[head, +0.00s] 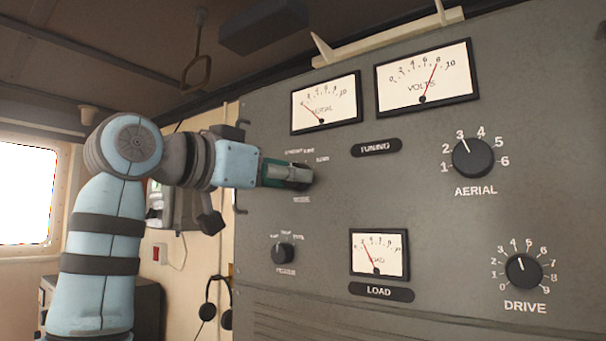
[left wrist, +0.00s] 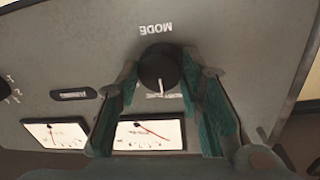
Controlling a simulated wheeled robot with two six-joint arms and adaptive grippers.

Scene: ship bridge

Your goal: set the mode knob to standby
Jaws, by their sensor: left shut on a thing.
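The mode knob (left wrist: 158,68) is a round black knob on the grey panel, with the upside-down MODE label beside it in the left wrist view. Its white pointer line points down in that view, toward small lettering partly hidden between the fingers, too small to read surely. My left gripper (left wrist: 155,85) has one green-padded finger on each side of the knob and is shut on it. In the head view my left gripper (head: 288,174) reaches the panel from the left and covers most of the knob. My right gripper is in neither view.
Other knobs on the panel are a smaller one (head: 284,253) below, the AERIAL knob (head: 473,157) and the DRIVE knob (head: 523,269). Meters sit above, and the LOAD meter (head: 379,254) below right. A headset (head: 208,310) hangs at lower left.

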